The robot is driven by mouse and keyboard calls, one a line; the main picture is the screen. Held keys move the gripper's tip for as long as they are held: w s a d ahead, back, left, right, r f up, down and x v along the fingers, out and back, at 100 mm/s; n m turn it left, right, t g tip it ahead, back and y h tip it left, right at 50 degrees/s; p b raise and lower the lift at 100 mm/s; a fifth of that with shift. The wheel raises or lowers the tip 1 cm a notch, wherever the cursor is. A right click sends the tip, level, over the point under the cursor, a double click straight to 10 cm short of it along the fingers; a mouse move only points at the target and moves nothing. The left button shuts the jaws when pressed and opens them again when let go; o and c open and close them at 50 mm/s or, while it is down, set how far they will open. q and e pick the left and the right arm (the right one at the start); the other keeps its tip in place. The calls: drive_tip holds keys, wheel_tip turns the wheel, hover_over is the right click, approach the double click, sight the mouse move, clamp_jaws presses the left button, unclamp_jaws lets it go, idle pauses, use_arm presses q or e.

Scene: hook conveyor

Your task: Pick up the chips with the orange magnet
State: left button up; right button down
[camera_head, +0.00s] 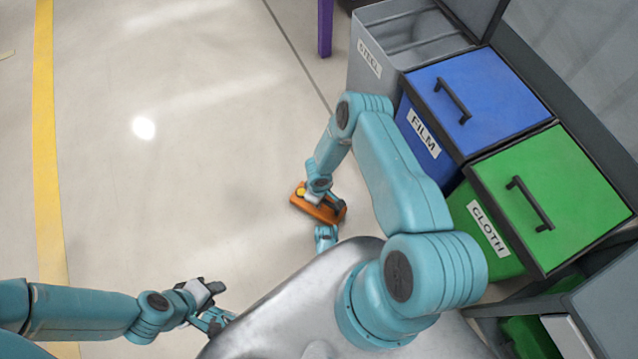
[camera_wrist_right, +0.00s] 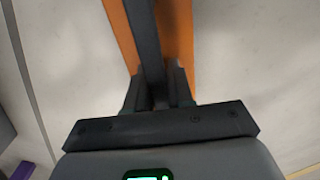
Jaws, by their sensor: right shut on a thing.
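The orange magnet (camera_head: 325,208) is a flat orange block with a dark handle bar; it is in the middle of the camera_head view, over the pale floor. My right gripper (camera_head: 314,193) reaches down to it and is shut on its dark handle. In the right wrist view the shut jaws (camera_wrist_right: 160,92) grip the dark bar, with the orange magnet (camera_wrist_right: 180,40) behind it. I cannot tell whether the magnet touches the floor. No chips can be made out; any under the magnet are hidden. My left gripper (camera_head: 210,300) is at the lower left, away from the magnet; its finger gap is unclear.
A grey bin (camera_head: 372,62), a blue FILM bin (camera_head: 425,137) and a green CLOTH bin (camera_head: 487,235) line the right side; the blue and green lids are shut. A purple post (camera_head: 325,27) stands at the top. The floor to the left is clear, with a yellow line (camera_head: 46,150).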

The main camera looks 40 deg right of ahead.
drive_tip(key=shift+f+p, duration=0.2)
drive_tip(key=shift+p, duration=0.15)
idle(0.7)
drive_tip(key=shift+r, duration=0.25)
drive_tip(key=shift+r+p, duration=0.6)
drive_tip(key=shift+p, duration=0.4)
wheel_tip(320, 180, up, 5)
drive_tip(key=p, duration=0.4)
drive_tip(key=shift+f, duration=0.15)
wheel_tip(320, 180, up, 5)
drive_tip(key=p, duration=0.5)
drive_tip(key=shift+f, duration=0.1)
